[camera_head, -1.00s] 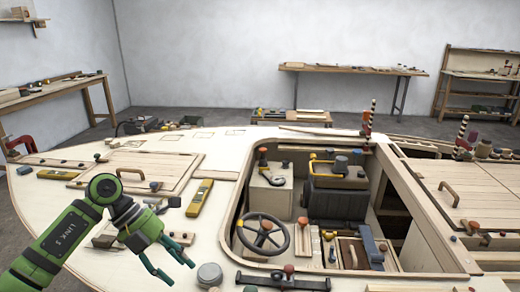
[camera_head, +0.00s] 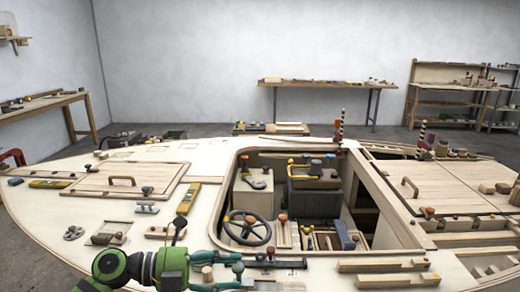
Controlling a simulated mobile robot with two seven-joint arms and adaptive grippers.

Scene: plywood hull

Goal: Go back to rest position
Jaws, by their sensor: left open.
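My left gripper (camera_head: 238,272) shows at the bottom of the head view, with its green and grey wrist coming in from the lower left. Its teal fingers are apart and point right, over the front part of the plywood deck (camera_head: 60,215). I see nothing held between them. The gripper is in front of the cockpit opening with the black steering wheel (camera_head: 247,228). The lower finger is close to the bottom picture edge. My right gripper is out of view.
A yellow level (camera_head: 188,198), a metal cleat (camera_head: 147,208) and a hatch with a handle (camera_head: 122,181) are on the deck left of the cockpit. Wooden strips (camera_head: 385,265) lie to the right of the gripper. Workbenches (camera_head: 325,82) stand along the walls.

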